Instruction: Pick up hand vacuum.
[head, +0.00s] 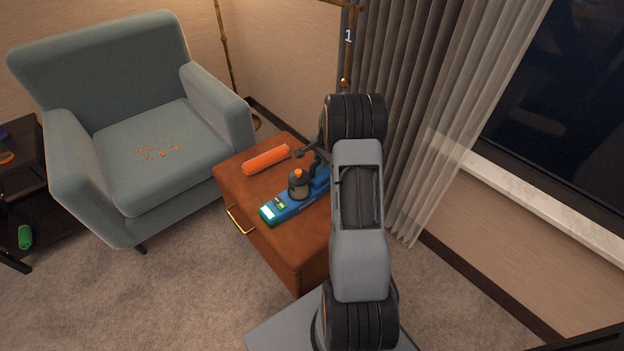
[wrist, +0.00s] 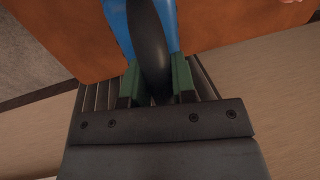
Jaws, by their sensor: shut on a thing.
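The hand vacuum (head: 290,207) lies on top of the brown cabinet, with a blue body and a light-coloured front end pointing to the lower left. A dark round part with an orange top sits on or against its middle. In the wrist view its blue body (wrist: 115,22) and black curved handle (wrist: 150,45) show. My gripper (wrist: 157,84) is shut on the black handle, with green-padded fingers on both sides of it. In the head view my arm hides the vacuum's right end and most of the gripper.
The brown cabinet (head: 290,245) has a gold handle on its front. An orange roller (head: 267,159) lies on it behind the vacuum. A grey-blue armchair (head: 150,120) with orange crumbs on its seat stands left. Curtains (head: 440,100) hang close on the right.

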